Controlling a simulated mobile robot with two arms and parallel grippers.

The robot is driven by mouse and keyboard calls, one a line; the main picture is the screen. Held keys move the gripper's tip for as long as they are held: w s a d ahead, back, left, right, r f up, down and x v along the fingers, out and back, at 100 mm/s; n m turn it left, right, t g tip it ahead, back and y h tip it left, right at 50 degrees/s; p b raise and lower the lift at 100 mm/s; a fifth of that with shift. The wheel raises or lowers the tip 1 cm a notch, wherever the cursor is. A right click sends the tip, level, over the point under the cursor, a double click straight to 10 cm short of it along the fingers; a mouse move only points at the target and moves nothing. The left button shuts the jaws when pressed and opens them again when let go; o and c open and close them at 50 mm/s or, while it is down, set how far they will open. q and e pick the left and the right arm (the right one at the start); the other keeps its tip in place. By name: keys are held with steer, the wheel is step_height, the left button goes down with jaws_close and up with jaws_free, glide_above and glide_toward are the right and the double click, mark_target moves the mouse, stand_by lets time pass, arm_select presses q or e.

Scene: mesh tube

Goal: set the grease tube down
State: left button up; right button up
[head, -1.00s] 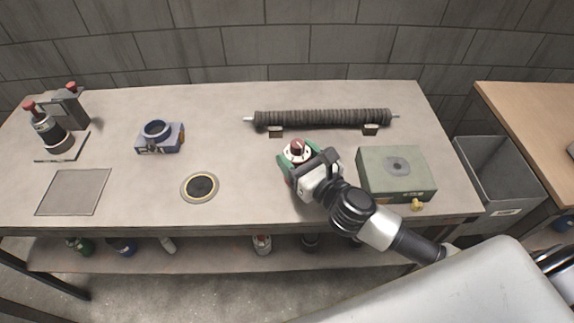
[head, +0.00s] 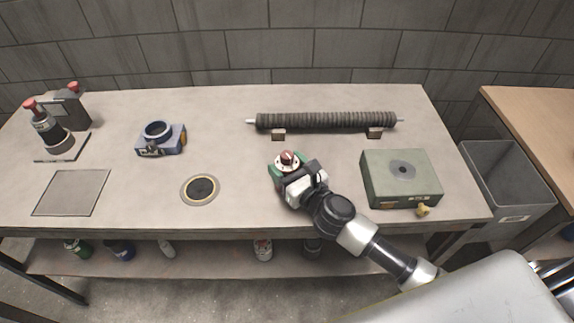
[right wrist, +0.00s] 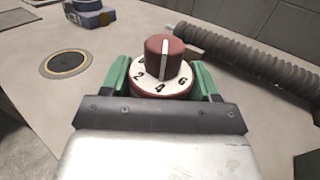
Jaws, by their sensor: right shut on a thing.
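My right gripper (head: 287,173) is shut, its green fingers on either side of a thing I take for the grease tube (head: 287,157). The right wrist view shows its top: a red knob (right wrist: 164,57) with a white pointer line, on a white dial ring marked 2, 4, 6. It looks upright. Its lower body is hidden by the fingers and wrist, so I cannot tell whether it touches the bench (head: 235,150). It is right of the dark round pad with a yellow rim (head: 200,188) and left of the green box (head: 401,180). My left gripper is not in view.
A ribbed dark roller (head: 325,121) lies on two small supports behind. A blue clamp-like block (head: 161,140) and a square grey plate (head: 71,192) are to the left. The bench between pad and gripper is clear.

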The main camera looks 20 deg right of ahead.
steer(key=o, duration=1)
steer(key=shift+f, duration=0.1)
steer(key=b+v, duration=0.1)
steer(key=v, duration=0.9)
steer(key=shift+s+d+b, duration=0.1)
steer(key=shift+s+b, duration=0.2)
steer(key=shift+s, duration=0.1)
steer(key=shift+s+d+r, duration=0.2)
steer(key=shift+s+r, duration=0.05)
steer(key=shift+s, duration=0.35)
